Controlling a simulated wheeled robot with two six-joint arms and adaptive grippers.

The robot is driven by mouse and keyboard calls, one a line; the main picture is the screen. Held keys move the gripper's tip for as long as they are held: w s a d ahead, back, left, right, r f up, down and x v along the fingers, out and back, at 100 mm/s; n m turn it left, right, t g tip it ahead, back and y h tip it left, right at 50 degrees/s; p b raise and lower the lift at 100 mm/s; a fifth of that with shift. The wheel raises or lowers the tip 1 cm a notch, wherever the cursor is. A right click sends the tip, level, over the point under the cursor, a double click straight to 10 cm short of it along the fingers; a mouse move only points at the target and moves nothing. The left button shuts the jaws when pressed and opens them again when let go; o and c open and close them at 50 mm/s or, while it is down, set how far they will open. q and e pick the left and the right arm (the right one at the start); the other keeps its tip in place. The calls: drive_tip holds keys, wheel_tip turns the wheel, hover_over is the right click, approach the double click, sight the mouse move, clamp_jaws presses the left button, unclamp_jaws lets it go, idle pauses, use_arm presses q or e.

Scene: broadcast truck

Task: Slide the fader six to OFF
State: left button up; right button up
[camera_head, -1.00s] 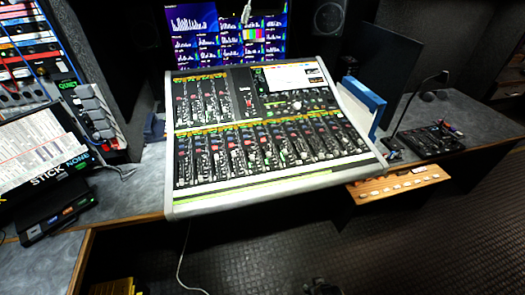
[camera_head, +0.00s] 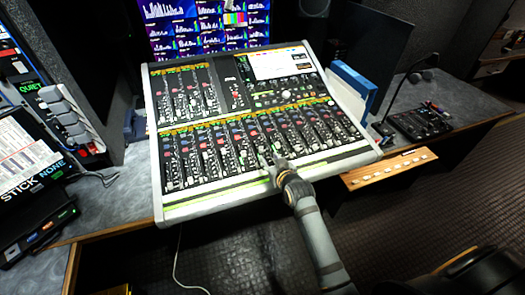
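The mixing console (camera_head: 160,190) lies in the middle of the head view, with a front row of several channel strips and faders and a shorter row behind. Fader six (camera_head: 255,160) appears to be near the middle of the front row; its label and exact position are too small to read. My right gripper (camera_head: 274,157) reaches in from the lower right and is over the middle of the front row, close to the faders. Its fingers are small and dark, and I cannot tell whether they are apart or touching a fader. My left gripper is not in view.
A blue-edged panel (camera_head: 352,88) stands at the console's right edge. A small black device (camera_head: 420,122) sits on the right desk. A wooden strip with buttons (camera_head: 390,170) juts out below the console's right side. Boxes and a label sheet crowd the left.

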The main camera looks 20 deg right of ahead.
sight(262, 150)
drive_tip(key=x, duration=0.8)
drive_tip(key=shift+w+f, duration=0.15)
drive_tip(key=shift+w, duration=0.1)
clamp_jaws()
